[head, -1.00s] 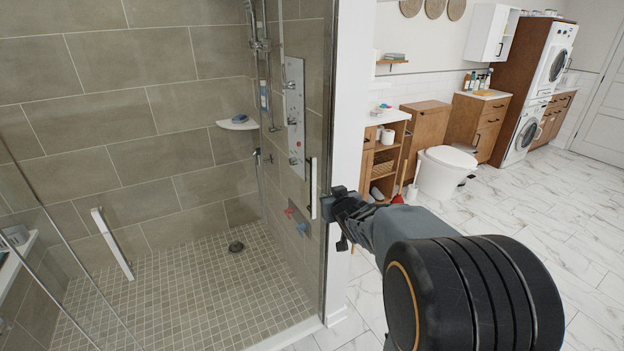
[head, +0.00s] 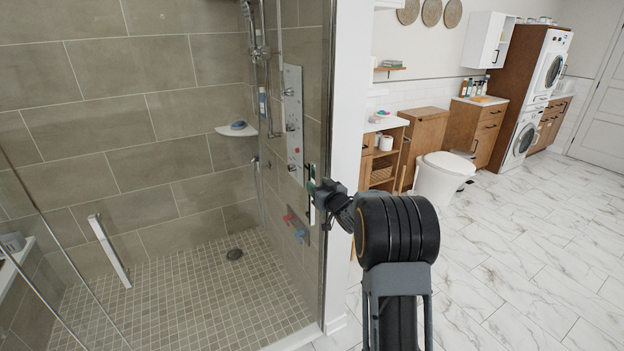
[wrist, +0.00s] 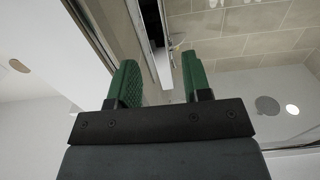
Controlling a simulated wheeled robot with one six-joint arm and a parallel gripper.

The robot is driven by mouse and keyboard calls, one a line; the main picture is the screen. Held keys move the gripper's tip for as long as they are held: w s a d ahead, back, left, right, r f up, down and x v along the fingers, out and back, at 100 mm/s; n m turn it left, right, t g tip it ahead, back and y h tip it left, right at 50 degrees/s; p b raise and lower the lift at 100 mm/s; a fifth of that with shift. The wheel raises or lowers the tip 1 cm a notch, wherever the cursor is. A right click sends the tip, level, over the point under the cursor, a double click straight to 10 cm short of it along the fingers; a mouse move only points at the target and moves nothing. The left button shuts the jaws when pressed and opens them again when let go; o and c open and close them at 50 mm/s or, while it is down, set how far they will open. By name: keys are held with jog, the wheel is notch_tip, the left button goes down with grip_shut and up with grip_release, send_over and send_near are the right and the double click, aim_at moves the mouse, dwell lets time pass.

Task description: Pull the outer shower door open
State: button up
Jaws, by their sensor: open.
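A glass shower door (head: 322,90) stands nearly edge-on to the head view, beside the white wall end. Its upright pale handle (head: 312,214) is partly hidden by my gripper (head: 311,187), which is open at handle height. In the wrist view my two green fingers are spread apart (wrist: 160,82). A long white and dark bar, which looks like the handle (wrist: 157,45), runs between and beyond them. I cannot tell whether either finger touches it. A second pale handle (head: 109,250) sits on the glass at the left.
The tiled shower floor (head: 190,300) lies behind the glass. A white wall end (head: 347,120) stands just right of the door. A toilet (head: 440,178) and wooden cabinets (head: 424,135) stand further back. The marble floor (head: 530,270) at right is clear.

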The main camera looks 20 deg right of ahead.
aim_at(313, 181)
jog(key=shift+w+a+p, duration=0.15)
jog(key=shift+w, duration=0.95)
jog(key=shift+w+a+p, duration=0.15)
jog(key=shift+w, duration=0.95)
grip_shut()
